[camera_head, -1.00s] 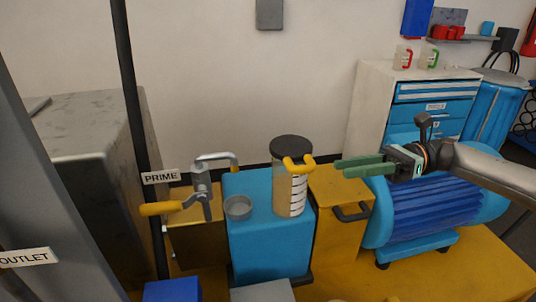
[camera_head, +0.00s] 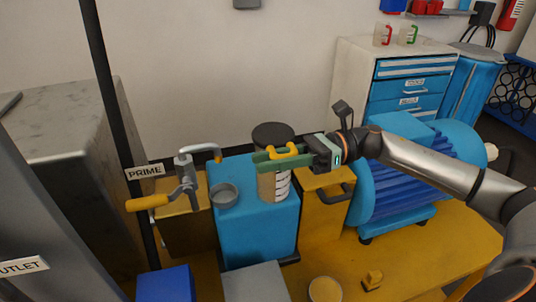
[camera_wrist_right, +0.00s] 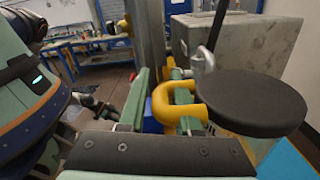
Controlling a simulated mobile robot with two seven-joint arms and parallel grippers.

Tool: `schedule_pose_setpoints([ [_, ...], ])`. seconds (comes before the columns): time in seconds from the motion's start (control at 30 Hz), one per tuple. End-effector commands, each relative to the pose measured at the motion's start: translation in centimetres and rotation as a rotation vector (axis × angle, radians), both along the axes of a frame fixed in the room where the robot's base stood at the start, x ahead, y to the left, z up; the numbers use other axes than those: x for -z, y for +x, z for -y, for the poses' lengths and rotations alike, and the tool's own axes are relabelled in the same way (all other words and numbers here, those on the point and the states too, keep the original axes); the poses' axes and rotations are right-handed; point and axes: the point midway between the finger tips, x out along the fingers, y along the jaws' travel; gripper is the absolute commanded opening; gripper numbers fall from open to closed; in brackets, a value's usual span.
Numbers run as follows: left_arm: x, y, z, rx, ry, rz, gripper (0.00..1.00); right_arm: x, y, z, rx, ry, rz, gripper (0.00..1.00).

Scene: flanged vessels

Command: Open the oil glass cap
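The oil glass (camera_head: 273,186) is a clear vessel with pale contents and black marks, upright on a blue block. Its round black cap (camera_head: 273,134) sits on top; the cap also fills the right of the right wrist view (camera_wrist_right: 250,100). A yellow loop handle (camera_head: 290,150) sticks out near the top, also large in the wrist view (camera_wrist_right: 170,100). My right gripper (camera_head: 262,160) is at this handle, its green fingers apart. In the wrist view the handle's outer bar lies between them, and one finger shows through the loop. Firm contact cannot be told. My left gripper is out of view.
A small grey cup (camera_head: 224,196) stands left of the glass on the blue block (camera_head: 235,235). A lever with a yellow grip (camera_head: 147,203) is further left, by the PRIME label (camera_head: 144,172). A ribbed blue motor (camera_head: 425,180) sits under my right arm.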

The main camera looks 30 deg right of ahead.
Motion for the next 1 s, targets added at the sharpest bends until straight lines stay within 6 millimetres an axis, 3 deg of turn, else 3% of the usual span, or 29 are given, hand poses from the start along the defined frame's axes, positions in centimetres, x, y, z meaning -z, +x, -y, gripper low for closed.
schedule_pose_setpoints([
  [0.33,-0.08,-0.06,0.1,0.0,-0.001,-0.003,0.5,0.04,0.1,-0.47,-0.001,0.0,0.0,0.32],
  [0.63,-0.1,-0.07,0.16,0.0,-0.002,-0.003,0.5,0.04,0.1,-0.43,0.0,0.0,0.0,0.0],
  [1.0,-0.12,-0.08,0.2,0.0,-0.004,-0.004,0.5,0.04,0.09,-0.41,0.0,0.0,0.0,0.0],
])
